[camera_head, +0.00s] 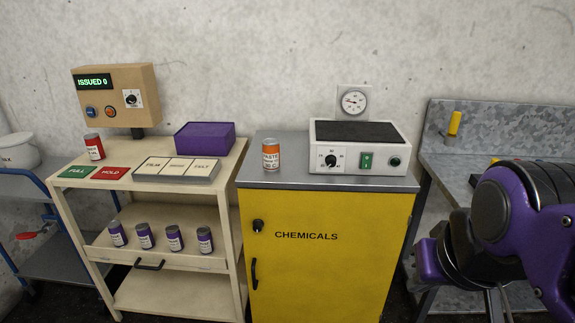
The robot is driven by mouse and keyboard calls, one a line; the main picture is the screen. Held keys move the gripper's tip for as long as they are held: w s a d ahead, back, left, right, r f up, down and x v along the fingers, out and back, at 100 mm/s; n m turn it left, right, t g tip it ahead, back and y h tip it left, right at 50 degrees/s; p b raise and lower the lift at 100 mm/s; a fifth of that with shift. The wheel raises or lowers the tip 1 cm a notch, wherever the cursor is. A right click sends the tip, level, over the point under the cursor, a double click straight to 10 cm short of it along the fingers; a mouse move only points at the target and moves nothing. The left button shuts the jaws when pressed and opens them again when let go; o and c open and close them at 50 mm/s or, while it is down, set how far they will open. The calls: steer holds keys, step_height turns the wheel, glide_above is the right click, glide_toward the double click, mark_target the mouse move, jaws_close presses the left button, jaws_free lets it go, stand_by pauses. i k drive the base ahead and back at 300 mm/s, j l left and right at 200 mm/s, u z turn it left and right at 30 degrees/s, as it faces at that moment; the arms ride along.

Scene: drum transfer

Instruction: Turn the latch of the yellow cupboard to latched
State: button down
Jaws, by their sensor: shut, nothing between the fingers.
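The yellow cupboard (330,270) stands in the middle, marked CHEMICALS, with a grey top. Its door looks closed. The latch (258,226) is a small round black knob at the upper left of the door. A pale mark shows on it, but it is too small to tell which way it is turned. A black upright handle (254,274) sits below it. Part of my purple and black arm shows at the right edge, well apart from the latch. My gripper is not in view.
On the cupboard top stand an orange-labelled can (271,155) and a grey hotplate-like device (358,155). A cream trolley (125,215) with several purple cans stands close on the left. A metal workbench (447,165) stands on the right. Nothing blocks the door's front.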

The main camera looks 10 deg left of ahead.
mark_target(258, 224)
steer(key=u, duration=0.8)
